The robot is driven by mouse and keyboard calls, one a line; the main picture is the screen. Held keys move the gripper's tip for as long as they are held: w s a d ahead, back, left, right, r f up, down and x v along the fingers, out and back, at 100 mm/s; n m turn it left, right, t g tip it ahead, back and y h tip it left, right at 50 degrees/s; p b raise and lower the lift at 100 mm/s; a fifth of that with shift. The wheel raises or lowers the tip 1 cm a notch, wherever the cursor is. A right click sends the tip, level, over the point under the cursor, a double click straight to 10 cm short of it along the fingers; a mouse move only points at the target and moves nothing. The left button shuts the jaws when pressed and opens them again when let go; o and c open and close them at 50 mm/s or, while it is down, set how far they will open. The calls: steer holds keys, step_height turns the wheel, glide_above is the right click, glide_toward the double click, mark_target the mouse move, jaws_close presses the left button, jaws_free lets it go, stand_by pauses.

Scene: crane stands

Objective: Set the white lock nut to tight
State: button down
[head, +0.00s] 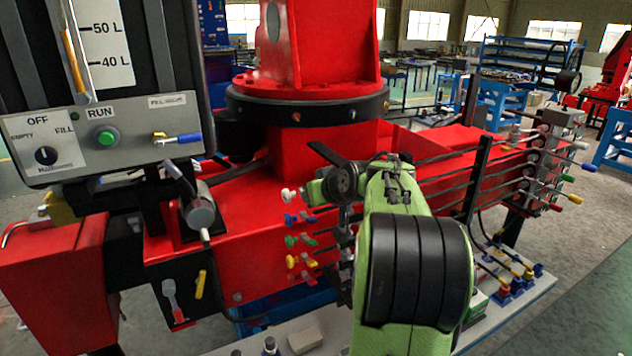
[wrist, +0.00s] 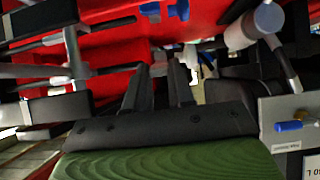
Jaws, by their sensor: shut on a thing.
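The white lock nut (head: 289,195) is the top one in a column of coloured nuts on the red crane's side in the head view. In the wrist view, a small whitish part of it (wrist: 159,69) shows between the tips of my gripper (wrist: 160,75). The two black fingers are close together and shut on it. In the head view my green arm's wrist is just right of the nut, and the fingertips cannot be made out there. The nut's exact angle is hard to tell.
Blue (head: 291,219), green (head: 291,241), and yellow (head: 291,261) nuts sit close below the white one. A grey lamp-like cylinder (head: 201,214) is to the left, below the control panel (head: 95,140). Black rods run to the lever block on the right.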

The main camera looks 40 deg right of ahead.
steer(key=shift+w+r+p, duration=0.1)
steer(key=shift+r+p, duration=0.1)
steer(key=shift+p, duration=0.15)
steer(key=c, duration=1)
jaws_free()
steer(key=shift+o, duration=0.2)
steer(key=v, duration=1.5)
steer(key=shift+r+p, duration=0.35)
steer(key=shift+r, duration=0.1)
steer(key=shift+a, duration=0.15)
